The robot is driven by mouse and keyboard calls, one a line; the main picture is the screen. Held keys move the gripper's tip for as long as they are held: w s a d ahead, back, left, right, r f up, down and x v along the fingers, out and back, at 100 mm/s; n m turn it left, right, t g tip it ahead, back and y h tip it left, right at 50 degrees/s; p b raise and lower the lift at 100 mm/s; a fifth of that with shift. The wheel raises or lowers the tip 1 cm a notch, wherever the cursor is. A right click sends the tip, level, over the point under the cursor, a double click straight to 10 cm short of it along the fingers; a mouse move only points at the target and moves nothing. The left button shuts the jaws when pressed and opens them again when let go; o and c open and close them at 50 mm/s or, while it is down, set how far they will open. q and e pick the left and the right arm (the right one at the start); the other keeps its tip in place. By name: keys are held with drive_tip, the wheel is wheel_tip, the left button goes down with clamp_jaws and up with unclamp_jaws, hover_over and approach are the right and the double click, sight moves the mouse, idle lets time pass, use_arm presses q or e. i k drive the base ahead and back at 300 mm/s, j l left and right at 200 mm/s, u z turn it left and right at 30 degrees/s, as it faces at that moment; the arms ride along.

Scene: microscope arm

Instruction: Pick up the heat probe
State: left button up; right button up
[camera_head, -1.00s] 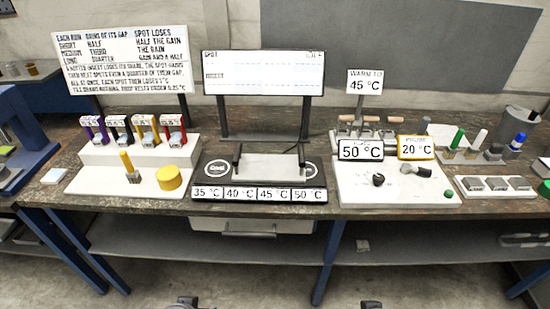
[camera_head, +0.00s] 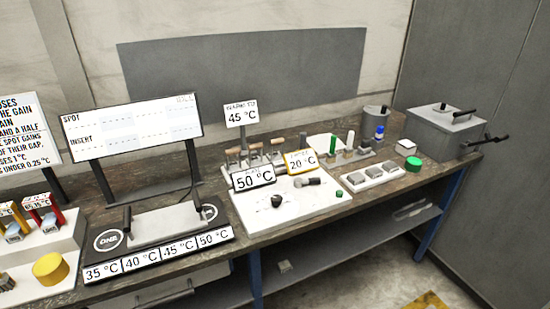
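I cannot tell for sure which thing is the heat probe. A dark, short-handled piece (camera_head: 307,181) lies on the white station plate (camera_head: 265,215), in front of a yellow-framed sign (camera_head: 301,161) reading 20 °C. The small word on that sign is hard to read. A round black knob (camera_head: 277,201) sits to the left of the dark piece. A black-framed 50 °C sign (camera_head: 253,177) stands behind the knob. Neither of my grippers shows in the head view now.
Several wooden-handled tools (camera_head: 255,150) stand in a rack behind the signs. A heater bench (camera_head: 160,228) with temperature labels is at left. A tray of grey blocks (camera_head: 375,177), a green-capped item (camera_head: 413,164) and a lidded grey box (camera_head: 445,130) are at right.

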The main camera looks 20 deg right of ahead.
sight(304, 136)
drive_tip(key=l+u, duration=0.3)
drive_tip(key=l, duration=0.6)
drive_tip(key=l+u, duration=0.3)
drive_tip(key=l, duration=0.65)
